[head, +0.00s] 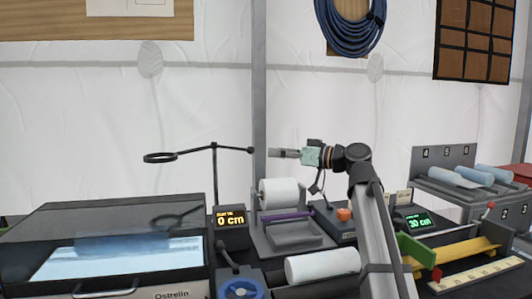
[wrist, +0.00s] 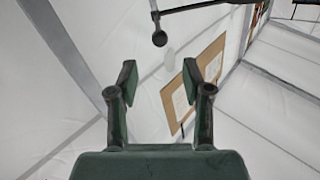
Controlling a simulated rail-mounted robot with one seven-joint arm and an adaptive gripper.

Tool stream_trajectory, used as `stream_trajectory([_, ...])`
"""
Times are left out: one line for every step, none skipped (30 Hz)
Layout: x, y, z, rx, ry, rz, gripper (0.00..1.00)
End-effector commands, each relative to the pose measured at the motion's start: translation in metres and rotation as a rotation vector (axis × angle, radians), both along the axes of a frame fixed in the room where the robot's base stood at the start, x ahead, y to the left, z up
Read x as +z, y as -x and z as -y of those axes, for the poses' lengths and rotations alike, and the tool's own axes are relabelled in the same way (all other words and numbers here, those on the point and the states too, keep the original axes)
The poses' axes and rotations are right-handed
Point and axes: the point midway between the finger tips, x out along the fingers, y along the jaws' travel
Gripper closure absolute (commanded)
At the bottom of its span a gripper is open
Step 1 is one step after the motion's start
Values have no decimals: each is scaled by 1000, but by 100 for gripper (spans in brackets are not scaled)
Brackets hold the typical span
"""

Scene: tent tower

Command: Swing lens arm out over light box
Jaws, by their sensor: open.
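The black lens arm (head: 190,151) is a level bar on a thin upright post, with a round lens ring (head: 160,157) at its left end and a small ball knob (head: 251,150) at its right end. The light box (head: 105,290), lit inside under a dark glassy cover, stands at lower left. The ring shows above its back edge; I cannot tell its depth. My gripper (head: 283,153) is open and empty, pointing left, a little right of the knob and apart from it. In the wrist view, the knob (wrist: 160,38) shows beyond the open fingertips (wrist: 158,80), between their lines.
A display (head: 231,219) reading 0 cm stands by the post. A white roll (head: 280,193) on a holder and another roll (head: 323,265) are below my arm. A 30 cm display (head: 417,221) and a yellow trough (head: 455,256) are at right. Air around the knob is clear.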

Motion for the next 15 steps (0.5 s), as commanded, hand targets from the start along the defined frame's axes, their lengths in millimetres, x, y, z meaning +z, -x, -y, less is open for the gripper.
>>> stream_trajectory([0, 4, 7, -1, -1, 0, 50])
stream_trajectory([0, 5, 9, 0, 0, 0, 50])
stream_trajectory([0, 6, 12, 0, 0, 0, 50])
stream_trajectory([0, 7, 14, 0, 0, 0, 50])
stream_trajectory([0, 8, 15, 0, 0, 0, 50])
stream_trajectory([0, 9, 17, 0, 0, 0, 50])
stream_trajectory([0, 9, 18, 0, 0, 0, 50])
stream_trajectory([0, 9, 18, 0, 0, 0, 50])
stream_trajectory([0, 9, 19, 0, 0, 0, 50])
stream_trajectory([0, 9, 19, 0, 0, 0, 50])
stream_trajectory([0, 9, 19, 0, 0, 0, 50])
stream_trajectory([0, 9, 19, 1, 0, 0, 50])
stream_trajectory([0, 9, 19, 1, 0, 0, 50])
stream_trajectory([0, 9, 19, 1, 0, 0, 50])
stream_trajectory([0, 9, 18, 1, 0, 0, 50])
